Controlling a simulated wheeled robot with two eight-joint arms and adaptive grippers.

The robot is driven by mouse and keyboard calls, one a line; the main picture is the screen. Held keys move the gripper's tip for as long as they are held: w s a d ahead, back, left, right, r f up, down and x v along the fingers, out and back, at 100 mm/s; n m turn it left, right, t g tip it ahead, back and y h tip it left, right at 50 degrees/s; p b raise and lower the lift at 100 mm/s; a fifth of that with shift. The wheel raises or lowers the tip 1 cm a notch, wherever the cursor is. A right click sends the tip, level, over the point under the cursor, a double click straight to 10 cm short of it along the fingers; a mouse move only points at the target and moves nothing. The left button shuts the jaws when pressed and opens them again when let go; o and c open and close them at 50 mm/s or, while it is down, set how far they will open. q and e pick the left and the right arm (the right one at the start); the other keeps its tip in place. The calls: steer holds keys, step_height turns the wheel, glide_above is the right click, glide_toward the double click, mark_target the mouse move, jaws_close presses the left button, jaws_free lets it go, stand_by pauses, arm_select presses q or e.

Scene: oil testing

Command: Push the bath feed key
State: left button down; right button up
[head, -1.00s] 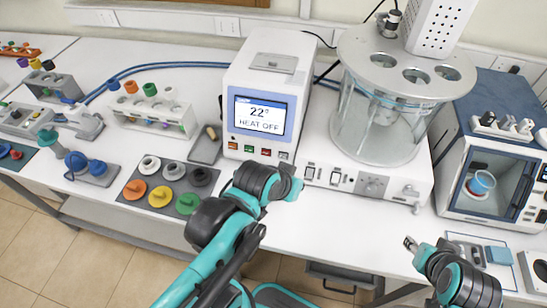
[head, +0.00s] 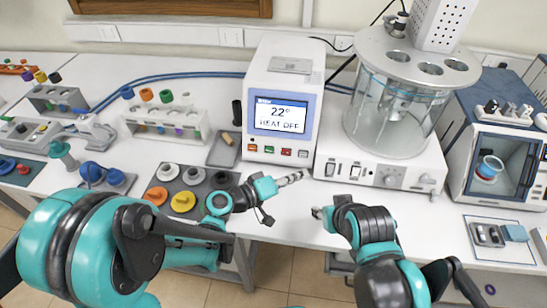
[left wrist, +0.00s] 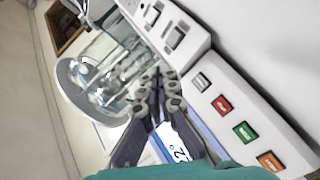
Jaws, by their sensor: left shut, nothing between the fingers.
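The white control unit (head: 279,100) has a screen reading "22° HEAT OFF" above a row of orange (head: 252,147), green (head: 269,149), red (head: 286,152) and grey (head: 303,153) keys. I cannot read their labels, so I cannot tell which is the bath feed key. The keys also show in the left wrist view, the grey one (left wrist: 202,82) closest to my fingers. My left gripper (head: 300,177) is shut and empty, its tips in front of and below the grey key in the head view. My right gripper (head: 318,212) is near the table's front edge; its jaw state is unclear.
The glass bath (head: 395,115) stands right of the control unit on a white base (head: 385,176) with two rocker switches. A grey tray (head: 223,152) lies left of the unit. A mat with coloured weights (head: 182,201) lies close to my left arm.

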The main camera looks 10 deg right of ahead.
mark_target(303, 154)
arm_select(q)
steer(key=shift+a, duration=0.2)
arm_select(e)
steer(key=shift+w+a, duration=0.1)
steer(key=shift+a, duration=0.25)
arm_select(q)
steer(key=shift+w+f, duration=0.1)
steer(key=w+f, duration=0.1)
steer(key=w, duration=0.1)
steer(key=w+d+b, duration=0.1)
steer(key=w, duration=0.1)
steer(key=w+f, duration=0.1)
steer(key=w, duration=0.1)
steer(key=shift+w+d+f+b, duration=0.15)
steer(key=shift+d+f+b, duration=0.15)
steer(key=shift+d+f, duration=0.1)
steer(key=shift+w+d+f, duration=0.2)
steer(key=shift+w+d, duration=0.05)
steer(key=shift+w, duration=0.5)
arm_select(e)
steer(key=shift+f, duration=1.05)
arm_select(q)
steer(key=shift+w+b, duration=0.1)
steer(key=shift+b, duration=0.2)
arm_select(e)
steer(key=shift+f, duration=0.1)
